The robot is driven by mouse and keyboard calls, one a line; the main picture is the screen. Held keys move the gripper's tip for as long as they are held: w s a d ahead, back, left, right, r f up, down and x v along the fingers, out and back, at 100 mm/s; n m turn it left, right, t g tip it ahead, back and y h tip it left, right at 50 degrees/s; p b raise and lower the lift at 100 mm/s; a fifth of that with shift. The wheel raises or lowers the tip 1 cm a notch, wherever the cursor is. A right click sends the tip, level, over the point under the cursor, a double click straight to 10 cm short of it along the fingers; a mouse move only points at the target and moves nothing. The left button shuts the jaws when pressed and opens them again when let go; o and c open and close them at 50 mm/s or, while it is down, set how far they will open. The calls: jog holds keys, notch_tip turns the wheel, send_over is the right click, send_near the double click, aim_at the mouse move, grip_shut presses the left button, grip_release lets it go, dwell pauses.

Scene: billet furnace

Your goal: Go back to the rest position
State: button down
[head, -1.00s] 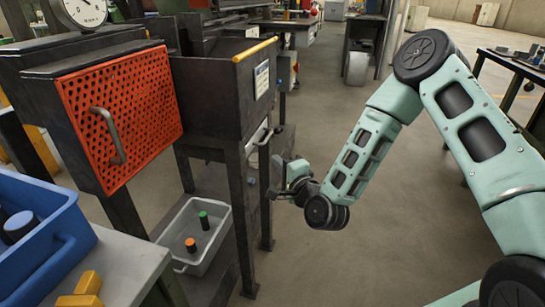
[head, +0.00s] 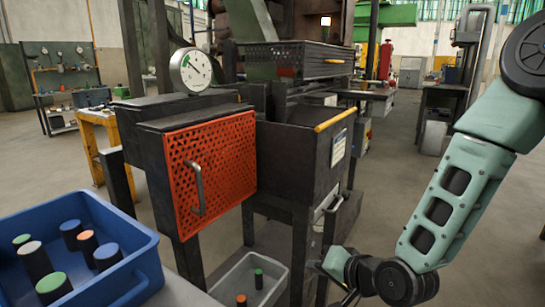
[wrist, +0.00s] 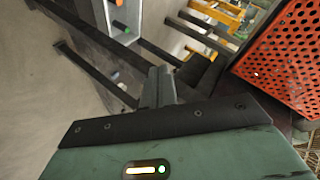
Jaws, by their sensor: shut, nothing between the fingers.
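My mint-green arm comes in from the right edge of the head view and reaches down to my gripper (head: 330,270) at the bottom, right of the furnace stand's legs. The gripper is small and partly dark there. In the wrist view my gripper (wrist: 159,86) shows its two fingers together, with nothing between them. The furnace's red perforated door (head: 212,170) is shut, with a grey handle on it; it also shows at the right of the wrist view (wrist: 285,60).
A grey bin (head: 225,285) with a green-topped and an orange-topped billet sits low under the furnace. A blue crate (head: 150,270) with several capped billets stands at lower left. A dial gauge (head: 191,70) tops the furnace. Open floor lies beyond the arm.

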jog(key=s+d+r+n+g+h, duration=0.1)
jog(key=s+r+n+g+h, duration=0.2)
jog(key=s, duration=0.6)
jog(key=s+d+r+n+g+h, duration=0.1)
jog(key=s+d+r+n+g, duration=0.15)
jog(key=s+r+n, duration=0.4)
jog(key=s+d+r+n+g+h, duration=0.15)
jog(key=s+g, duration=0.25)
jog(key=s, duration=0.6)
notch_tip(320, 180, up, 18)
jog(key=a+p, duration=0.1)
jog(key=p, duration=1.9)
jog(key=shift+r+n+h, duration=0.15)
jog(key=shift+n+h, duration=0.15)
jog(key=shift+h, duration=0.15)
jog(key=shift+w, duration=0.1)
